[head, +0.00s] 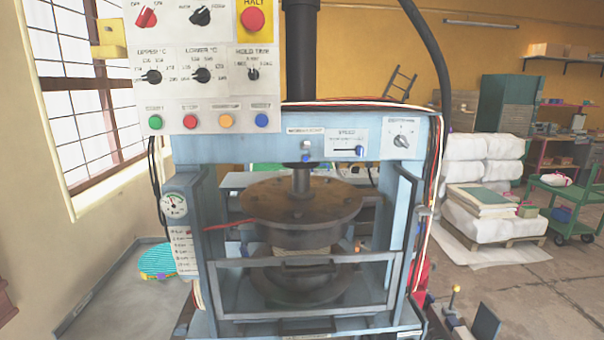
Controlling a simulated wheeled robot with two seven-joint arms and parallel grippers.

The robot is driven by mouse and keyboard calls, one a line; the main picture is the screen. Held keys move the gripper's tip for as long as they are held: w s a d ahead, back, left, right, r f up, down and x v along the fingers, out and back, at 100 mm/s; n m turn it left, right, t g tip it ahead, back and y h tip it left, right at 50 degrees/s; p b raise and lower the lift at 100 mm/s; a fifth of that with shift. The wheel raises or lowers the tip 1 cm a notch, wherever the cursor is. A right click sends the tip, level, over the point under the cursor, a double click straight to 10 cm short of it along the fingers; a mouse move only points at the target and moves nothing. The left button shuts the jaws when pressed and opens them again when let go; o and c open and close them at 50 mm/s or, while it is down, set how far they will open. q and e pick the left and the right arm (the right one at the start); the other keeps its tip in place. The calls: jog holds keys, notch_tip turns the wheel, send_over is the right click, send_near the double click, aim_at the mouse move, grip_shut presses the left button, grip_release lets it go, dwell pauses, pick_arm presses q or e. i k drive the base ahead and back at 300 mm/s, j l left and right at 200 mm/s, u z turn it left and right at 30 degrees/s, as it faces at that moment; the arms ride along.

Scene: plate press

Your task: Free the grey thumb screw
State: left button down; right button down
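I cannot pick out a grey thumb screw for certain. A small grey part (423,211) sticks out at the right post of the blue press frame (240,149), but it is too small to identify. The press has a round, rusty-brown upper plate (300,200) on a central shaft, above a dark lower plate. A grey guard frame (300,262) stands upright across the front of the plates. Neither of my grippers shows in the head view.
A control panel (205,112) with dials, buttons and a red stop knob (253,19) hangs at the upper left. A pressure gauge (173,205) sits on the left post. Cables run down the right post. Wrapped stacks (490,215) and a green cart (570,195) stand behind right.

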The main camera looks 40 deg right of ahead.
aim_at(420, 210)
jog(key=z, duration=1.85)
